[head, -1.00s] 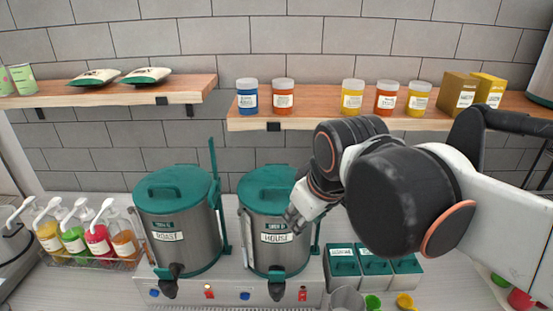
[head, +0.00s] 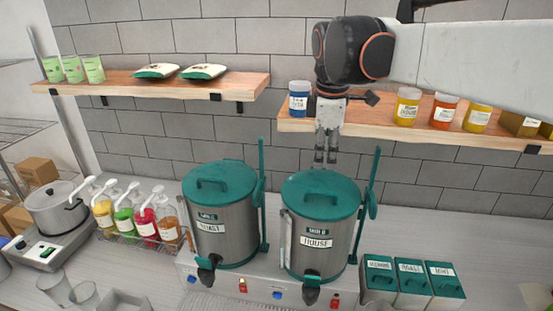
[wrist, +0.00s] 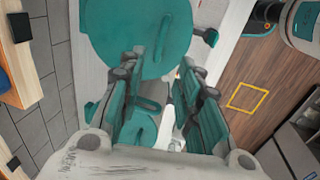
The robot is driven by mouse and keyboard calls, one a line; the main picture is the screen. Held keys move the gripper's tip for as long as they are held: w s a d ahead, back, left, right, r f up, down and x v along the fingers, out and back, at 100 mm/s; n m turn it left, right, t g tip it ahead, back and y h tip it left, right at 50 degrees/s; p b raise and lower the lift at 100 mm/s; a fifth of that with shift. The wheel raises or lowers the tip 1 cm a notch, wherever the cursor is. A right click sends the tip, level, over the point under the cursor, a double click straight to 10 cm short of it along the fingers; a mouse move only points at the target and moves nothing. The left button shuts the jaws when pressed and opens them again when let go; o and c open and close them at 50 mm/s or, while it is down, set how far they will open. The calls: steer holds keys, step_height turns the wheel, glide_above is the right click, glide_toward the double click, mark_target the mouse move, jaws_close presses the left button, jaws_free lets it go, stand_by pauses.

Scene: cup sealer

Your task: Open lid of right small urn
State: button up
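The right small urn (head: 318,250) is a steel cylinder labelled HOUSE. Its round green lid (head: 320,203) with a raised handle lies shut on top, and a green upright post (head: 372,185) stands at its right side. My gripper (head: 325,158) points down above the back of this lid, apart from it. In the wrist view my gripper (wrist: 165,100) has a gap between its fingers and holds nothing. A large green lid (wrist: 115,40), apparently the right urn's, fills the top there, and a smaller-looking green lid (wrist: 138,132) shows partly behind the fingers.
The left urn (head: 225,235), labelled ROAST, stands close beside the right one. A wooden shelf with jars (head: 407,106) runs behind my arm. Green-lidded boxes (head: 412,280) stand at the right, and syrup pump bottles (head: 145,222) at the left.

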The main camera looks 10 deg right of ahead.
mark_target(321, 193)
steer(key=f, duration=0.3)
steer(key=w+f+p, duration=0.1)
steer(key=f, duration=0.3)
steer(key=w+f, duration=0.1)
steer(key=f, duration=0.3)
steer(key=shift+w+d+f, duration=0.1)
steer(key=shift+d+f, duration=0.1)
steer(key=shift+d, duration=0.15)
steer(key=shift+c, duration=0.2)
jaws_close()
